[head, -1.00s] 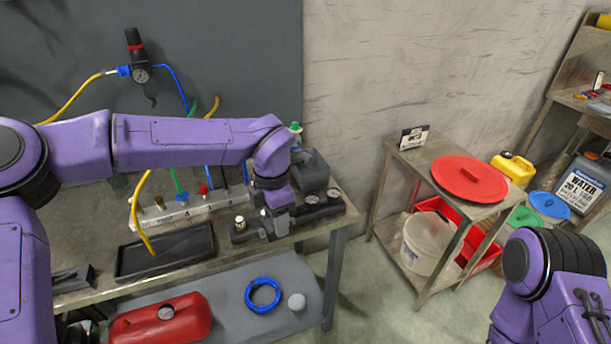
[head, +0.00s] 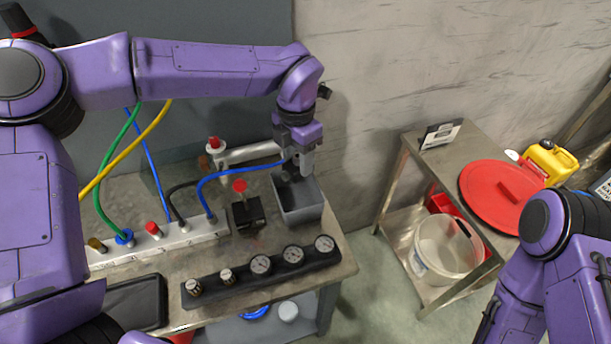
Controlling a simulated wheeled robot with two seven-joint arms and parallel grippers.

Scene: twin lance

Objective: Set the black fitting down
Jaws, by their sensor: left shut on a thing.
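My left gripper (head: 296,168) points down at the grey open bin (head: 300,213) at the back right of the bench. It is shut on a small dark thing, the black fitting, which is mostly hidden by the fingers and hard to make out. The fingertips are at the bin's back part; I cannot tell whether the fitting touches the bin. A blue hose runs from the white manifold (head: 205,229) up to beside the gripper; I cannot tell whether it touches. My right gripper is out of view; only my right arm shows at lower right.
A black rail (head: 215,289) with several gauges and brass fittings lies along the bench's front. A black block with a red knob (head: 240,187) stands left of the bin. A black tray (head: 138,303) is at front left. A side table with a red lid (head: 497,198) stands right.

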